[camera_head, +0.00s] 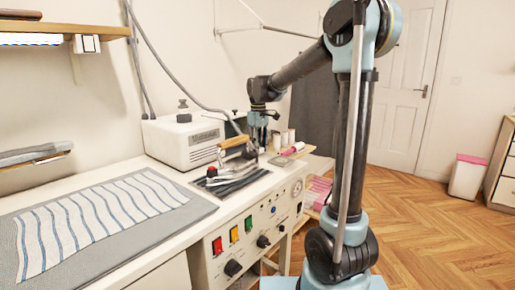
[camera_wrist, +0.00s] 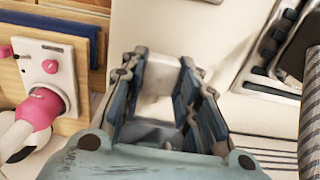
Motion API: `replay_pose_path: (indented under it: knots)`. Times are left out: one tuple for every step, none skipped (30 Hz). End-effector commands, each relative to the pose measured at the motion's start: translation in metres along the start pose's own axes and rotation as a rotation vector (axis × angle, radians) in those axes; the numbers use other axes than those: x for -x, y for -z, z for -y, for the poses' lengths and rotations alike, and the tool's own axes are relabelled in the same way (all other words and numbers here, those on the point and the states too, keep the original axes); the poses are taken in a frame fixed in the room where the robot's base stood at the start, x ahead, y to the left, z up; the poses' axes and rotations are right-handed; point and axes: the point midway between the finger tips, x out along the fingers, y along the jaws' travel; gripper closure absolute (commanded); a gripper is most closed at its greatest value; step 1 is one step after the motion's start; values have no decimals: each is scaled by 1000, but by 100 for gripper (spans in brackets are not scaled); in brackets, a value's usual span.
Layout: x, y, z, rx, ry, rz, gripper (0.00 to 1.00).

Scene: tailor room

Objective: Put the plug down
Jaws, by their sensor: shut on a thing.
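My gripper (camera_head: 259,132) is over the right end of the white worktop, past the iron. In the wrist view my gripper (camera_wrist: 160,85) points at a pale surface, its two fingers either side of a small whitish thing, the plug (camera_wrist: 158,72). The gripper is shut on it. The plug is mostly hidden by the fingers, and I cannot tell whether it touches the surface below. In the head view the plug cannot be made out.
An iron (camera_head: 236,155) rests on a dark rack left of my gripper, before a white steam unit (camera_head: 185,142). A white socket plate (camera_wrist: 48,68) with a pink-and-white piece is at the wrist view's left. Striped cloth (camera_head: 100,215) covers the left worktop.

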Motion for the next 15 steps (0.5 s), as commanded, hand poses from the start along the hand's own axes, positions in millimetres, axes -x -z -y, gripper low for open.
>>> replay_pose_path:
  knots:
    - [-1, 0, 0, 0, 0, 0, 100]
    - [-2, 0, 0, 0, 0, 0, 100]
    - [-3, 0, 0, 0, 0, 0, 100]
    - [-4, 0, 0, 0, 0, 0, 100]
    - [-4, 0, 0, 0, 0, 0, 100]
    - [-6, 0, 0, 0, 0, 0, 100]
    - [-6, 0, 0, 0, 0, 0, 100]
    - [-7, 0, 0, 0, 0, 0, 100]
    - [-8, 0, 0, 0, 0, 0, 100]
    - [-9, 0, 0, 0, 0, 0, 100]
    - [-9, 0, 0, 0, 0, 0, 100]
    - [-10, 0, 0, 0, 0, 0, 100]
    - [-11, 0, 0, 0, 0, 0, 100]
    - [-11, 0, 0, 0, 0, 0, 69]
    - [-11, 0, 0, 0, 0, 0, 60]
